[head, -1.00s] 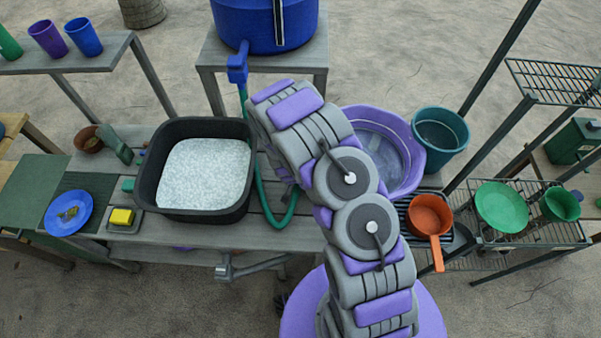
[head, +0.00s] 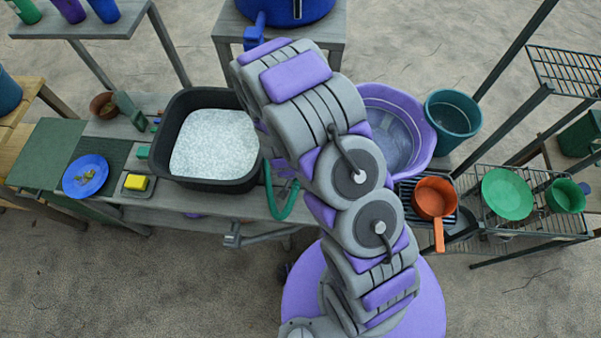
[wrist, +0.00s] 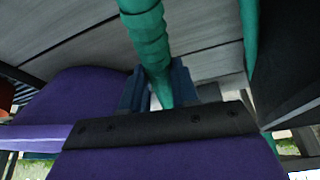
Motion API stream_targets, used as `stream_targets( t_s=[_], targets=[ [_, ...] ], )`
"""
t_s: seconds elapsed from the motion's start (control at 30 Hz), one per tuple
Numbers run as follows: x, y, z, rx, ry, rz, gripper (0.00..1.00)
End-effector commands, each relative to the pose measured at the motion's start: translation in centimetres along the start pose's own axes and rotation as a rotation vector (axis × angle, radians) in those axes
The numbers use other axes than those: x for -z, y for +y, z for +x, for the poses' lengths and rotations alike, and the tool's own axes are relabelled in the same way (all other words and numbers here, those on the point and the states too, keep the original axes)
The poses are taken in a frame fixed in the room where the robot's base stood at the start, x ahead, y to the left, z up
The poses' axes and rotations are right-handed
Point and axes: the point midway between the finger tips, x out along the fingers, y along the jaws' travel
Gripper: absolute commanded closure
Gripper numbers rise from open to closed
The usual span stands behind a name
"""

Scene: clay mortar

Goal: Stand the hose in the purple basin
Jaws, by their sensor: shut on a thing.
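The green hose (head: 285,207) hangs in a loop between the black tub and my arm in the head view. In the wrist view the hose (wrist: 150,45) runs down between my gripper's jaws (wrist: 158,95), which are shut on it. A second green length stands beside the dark wall at right. The purple basin (head: 428,135) stands on the bench just right of my arm, its left part hidden behind the arm. In the head view the arm hides most of my gripper, with the hose left of the basin.
A teal bucket (head: 452,112) adjoins the basin at right. An orange saucepan (head: 434,198) sits in front of it. A blue tank (head: 285,8) stands behind on a stand.

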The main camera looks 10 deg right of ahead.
Motion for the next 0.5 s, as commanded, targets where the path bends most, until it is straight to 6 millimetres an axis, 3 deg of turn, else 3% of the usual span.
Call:
stream_targets(
  t_s=[0.2, 0.5],
  targets=[
    [1.5, -0.2, -3.3, 0.003, 0.006, 0.0, 0.99],
    [2.0, -0.2, -5.3, 0.0, -0.001, -0.002, 0.99]
  ],
)
